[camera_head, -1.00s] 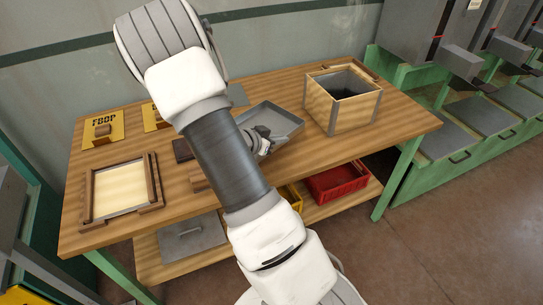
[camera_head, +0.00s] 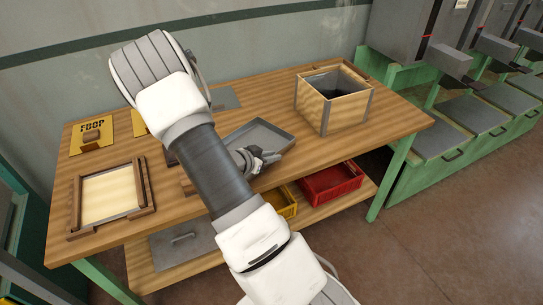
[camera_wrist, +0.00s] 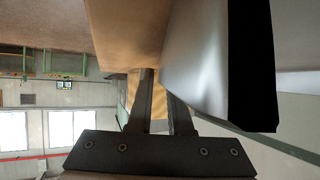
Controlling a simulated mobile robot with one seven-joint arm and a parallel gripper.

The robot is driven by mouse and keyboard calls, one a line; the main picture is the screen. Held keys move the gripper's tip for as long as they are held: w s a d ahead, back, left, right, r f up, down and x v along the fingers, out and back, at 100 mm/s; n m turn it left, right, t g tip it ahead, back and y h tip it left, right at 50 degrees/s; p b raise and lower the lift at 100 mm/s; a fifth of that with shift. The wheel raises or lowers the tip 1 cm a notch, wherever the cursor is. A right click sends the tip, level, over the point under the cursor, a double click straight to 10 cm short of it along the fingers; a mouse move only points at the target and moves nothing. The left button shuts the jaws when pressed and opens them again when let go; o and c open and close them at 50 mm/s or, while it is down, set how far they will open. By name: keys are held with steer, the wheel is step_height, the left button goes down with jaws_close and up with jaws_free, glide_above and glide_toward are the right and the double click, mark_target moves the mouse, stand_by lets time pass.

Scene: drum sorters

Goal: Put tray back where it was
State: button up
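The grey metal tray (camera_head: 265,134) is shallow and empty in the part that shows. It is over the middle of the wooden workbench, near its front side, partly hidden behind my arm. My gripper (camera_head: 268,157) is at the tray's front edge, shut on its rim. In the wrist view the fingers (camera_wrist: 160,100) are close together at the edge of the tray (camera_wrist: 215,60), which fills the upper right. I cannot tell whether the tray is lifted clear of the bench.
A wooden box with metal edges (camera_head: 333,108) stands right of the tray on the workbench (camera_head: 390,125). A wood-framed panel (camera_head: 110,195) lies at left, with yellow labelled plates (camera_head: 92,136) behind. A red crate (camera_head: 332,182) and yellow crate (camera_head: 284,203) are on the lower shelf.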

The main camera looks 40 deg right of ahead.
steer(key=shift+o, duration=0.8)
